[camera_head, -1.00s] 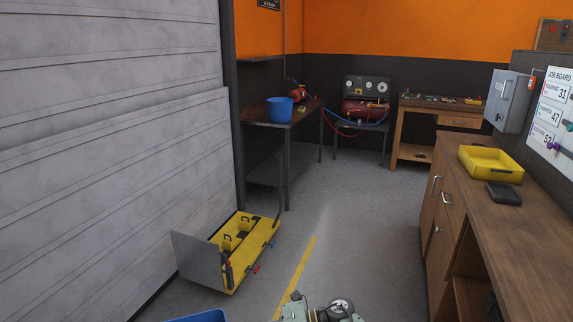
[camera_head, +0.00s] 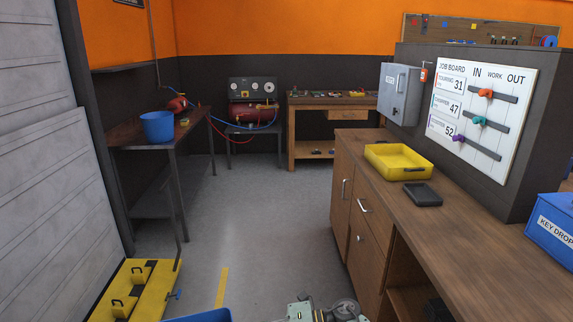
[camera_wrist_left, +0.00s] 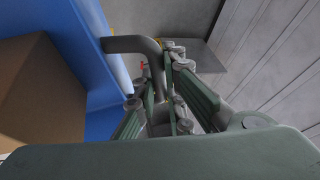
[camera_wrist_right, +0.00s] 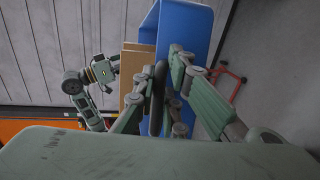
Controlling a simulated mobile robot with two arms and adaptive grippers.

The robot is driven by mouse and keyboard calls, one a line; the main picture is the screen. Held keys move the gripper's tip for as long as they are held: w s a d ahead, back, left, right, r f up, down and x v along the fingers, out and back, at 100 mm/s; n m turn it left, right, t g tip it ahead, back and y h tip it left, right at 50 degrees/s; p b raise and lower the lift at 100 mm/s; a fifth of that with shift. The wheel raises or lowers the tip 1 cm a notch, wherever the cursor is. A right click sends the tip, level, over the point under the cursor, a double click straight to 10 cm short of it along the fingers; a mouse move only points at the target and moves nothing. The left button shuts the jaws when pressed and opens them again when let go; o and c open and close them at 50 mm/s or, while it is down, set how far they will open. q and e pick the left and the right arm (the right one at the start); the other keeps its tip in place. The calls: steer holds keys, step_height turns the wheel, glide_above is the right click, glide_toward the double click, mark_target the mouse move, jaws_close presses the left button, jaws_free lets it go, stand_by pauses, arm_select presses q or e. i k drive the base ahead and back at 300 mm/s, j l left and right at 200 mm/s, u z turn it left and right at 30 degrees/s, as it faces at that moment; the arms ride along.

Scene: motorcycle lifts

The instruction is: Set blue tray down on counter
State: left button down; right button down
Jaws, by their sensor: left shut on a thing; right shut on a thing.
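The blue tray (camera_head: 208,315) shows only as a strip at the bottom edge of the head view. In the left wrist view the tray (camera_wrist_left: 92,62) is at the left, with a grey handle (camera_wrist_left: 130,44), and my left gripper (camera_wrist_left: 160,85) is shut on that handle. In the right wrist view the tray (camera_wrist_right: 185,30) stands beyond my right gripper (camera_wrist_right: 162,90), which is shut on a dark handle. A brown box (camera_wrist_left: 40,95) sits in the tray. The wooden counter (camera_head: 470,235) runs along the right of the head view.
On the counter are a yellow bin (camera_head: 398,162), a black tray (camera_head: 423,195) and a blue key drop box (camera_head: 555,225). The near counter top is bare. A yellow lift part (camera_head: 135,290) stands at lower left. A bench with a blue bucket (camera_head: 158,127) is at the left.

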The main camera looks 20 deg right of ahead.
mark_target(489, 282)
steer(key=i+l+u, duration=0.1)
steer(key=i+u, duration=0.15)
steer(key=i, duration=0.9)
steer(key=i+z, duration=0.1)
steer(key=i, duration=0.35)
steer(key=i+j+z, duration=0.1)
steer(key=i, duration=0.35)
steer(key=z, duration=3.45)
